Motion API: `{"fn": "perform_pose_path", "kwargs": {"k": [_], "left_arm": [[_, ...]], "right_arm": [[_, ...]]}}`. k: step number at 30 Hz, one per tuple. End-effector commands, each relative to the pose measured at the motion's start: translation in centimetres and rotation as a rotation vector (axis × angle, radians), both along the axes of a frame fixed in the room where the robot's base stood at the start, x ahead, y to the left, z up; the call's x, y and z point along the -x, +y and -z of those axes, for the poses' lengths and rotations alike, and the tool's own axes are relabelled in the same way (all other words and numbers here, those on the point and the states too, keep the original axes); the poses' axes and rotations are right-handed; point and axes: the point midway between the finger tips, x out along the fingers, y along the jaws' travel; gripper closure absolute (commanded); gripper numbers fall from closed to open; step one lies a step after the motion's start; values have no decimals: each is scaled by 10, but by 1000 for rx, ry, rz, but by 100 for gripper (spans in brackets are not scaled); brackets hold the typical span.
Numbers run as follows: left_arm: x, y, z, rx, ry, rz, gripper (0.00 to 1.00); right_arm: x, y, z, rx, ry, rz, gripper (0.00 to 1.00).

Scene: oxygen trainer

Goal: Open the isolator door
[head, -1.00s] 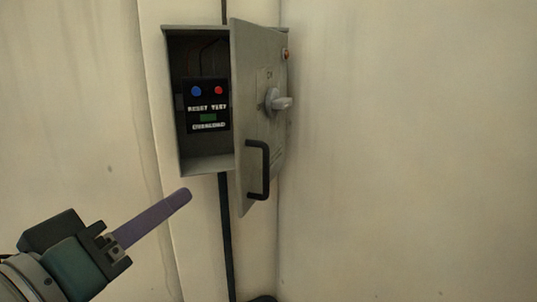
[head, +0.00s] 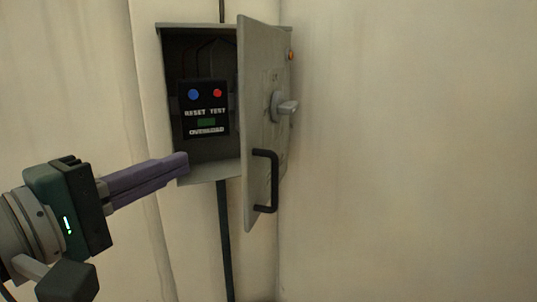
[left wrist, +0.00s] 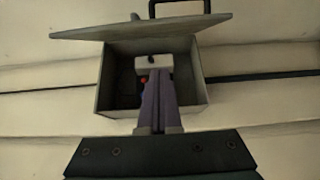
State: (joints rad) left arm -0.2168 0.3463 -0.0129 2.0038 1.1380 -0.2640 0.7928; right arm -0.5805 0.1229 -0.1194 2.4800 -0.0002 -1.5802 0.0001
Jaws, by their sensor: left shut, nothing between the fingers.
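The grey isolator box (head: 168,110) hangs on the wall. Its door (head: 256,110) stands ajar, swung out toward me on its right side, with a black handle (head: 272,182) and a grey rotary switch (head: 287,107) on its outer face. Inside is a black panel with a blue and a red button (head: 217,92). My left gripper (head: 184,164) is shut and empty, its purple fingertips at the box's lower left front corner. In the left wrist view the fingers (left wrist: 154,75) point toward the box opening, with the door (left wrist: 140,27) across the top. My right gripper is not in view.
A dark conduit (head: 226,240) runs down the wall below the box. Pale wall panels meet in a corner behind the door. The wall to the right (head: 420,150) is bare.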

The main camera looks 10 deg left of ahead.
Motion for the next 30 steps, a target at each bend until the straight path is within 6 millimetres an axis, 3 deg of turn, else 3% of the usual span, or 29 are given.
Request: {"fn": "perform_pose_path", "kwargs": {"k": [5,9,15,30], "left_arm": [[-35,-13,-1,3,-2,1,100],[-31,-36,-1,5,2,1,100],[-29,-50,0,1,1,1,100],[-29,-53,1,-2,2,1,100]], "right_arm": [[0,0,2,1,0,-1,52],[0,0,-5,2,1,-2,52],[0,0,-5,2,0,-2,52],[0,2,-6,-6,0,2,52]]}}
